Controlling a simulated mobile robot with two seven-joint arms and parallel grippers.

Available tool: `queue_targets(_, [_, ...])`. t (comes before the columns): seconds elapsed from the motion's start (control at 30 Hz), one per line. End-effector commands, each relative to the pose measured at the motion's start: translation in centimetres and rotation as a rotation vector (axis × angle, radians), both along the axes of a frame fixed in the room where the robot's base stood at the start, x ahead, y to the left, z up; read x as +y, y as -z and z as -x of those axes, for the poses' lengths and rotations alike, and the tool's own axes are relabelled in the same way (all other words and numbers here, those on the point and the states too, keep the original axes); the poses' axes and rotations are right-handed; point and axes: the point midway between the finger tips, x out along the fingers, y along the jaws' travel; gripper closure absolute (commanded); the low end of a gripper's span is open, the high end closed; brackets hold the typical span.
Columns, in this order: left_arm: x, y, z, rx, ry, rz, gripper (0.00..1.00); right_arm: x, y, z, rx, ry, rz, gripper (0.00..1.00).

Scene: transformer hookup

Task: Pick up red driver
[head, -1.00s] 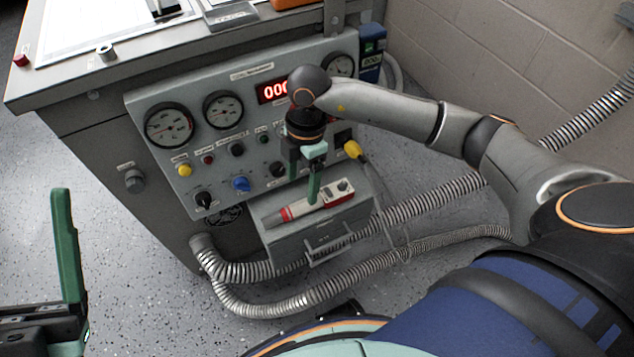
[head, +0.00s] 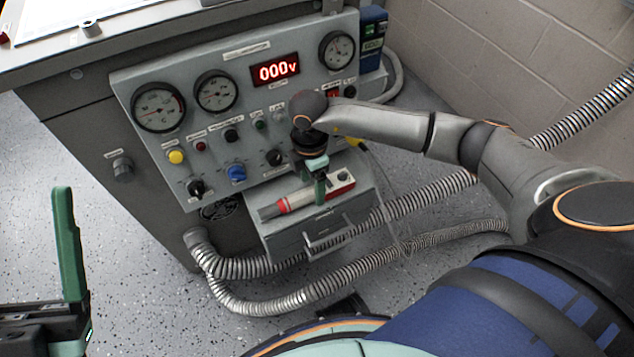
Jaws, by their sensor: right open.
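The red driver (head: 283,205), with a red and pale grey body, lies on top of a small grey drawer box (head: 285,236) below the control panel. My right gripper (head: 320,192) points down over the driver's middle. Its jaws are open and a green finger overlaps the driver in the picture. The gripper hides part of the driver, and I cannot tell whether a finger touches it. My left gripper (head: 66,250) is at the lower left edge, far from the driver. One upright green finger shows clearly there, and its jaw opening cannot be judged.
The grey panel (head: 215,130) with gauges, knobs and a red display (head: 275,70) stands just behind the driver. A yellow plug and cable (head: 365,150) are right of my gripper. Ribbed metal hoses (head: 300,297) run below the box. Speckled floor is clear at left.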

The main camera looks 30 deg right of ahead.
Motion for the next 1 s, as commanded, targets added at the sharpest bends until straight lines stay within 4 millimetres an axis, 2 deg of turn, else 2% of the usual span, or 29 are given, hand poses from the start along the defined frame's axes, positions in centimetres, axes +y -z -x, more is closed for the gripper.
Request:
queue_targets(0.03, [-0.06,0.76,-0.04,0.006,0.005,0.0,0.28,-0.04,1.14,0.05,0.002,0.001,0.001,0.21])
queue_targets(0.1, [-0.12,0.99,-0.03,0.009,0.008,-0.001,0.28,-0.02,1.64,0.03,0.0,0.001,0.0,0.21])
queue_targets(0.33, [-0.21,0.89,0.02,0.009,0.014,-0.005,0.28,0.0,1.59,0.03,0.0,0.0,-0.001,0.22])
queue_targets(1.0, [-0.15,0.73,0.04,0.004,0.011,0.001,0.28,-0.03,1.56,0.04,0.0,0.0,0.0,0.98])
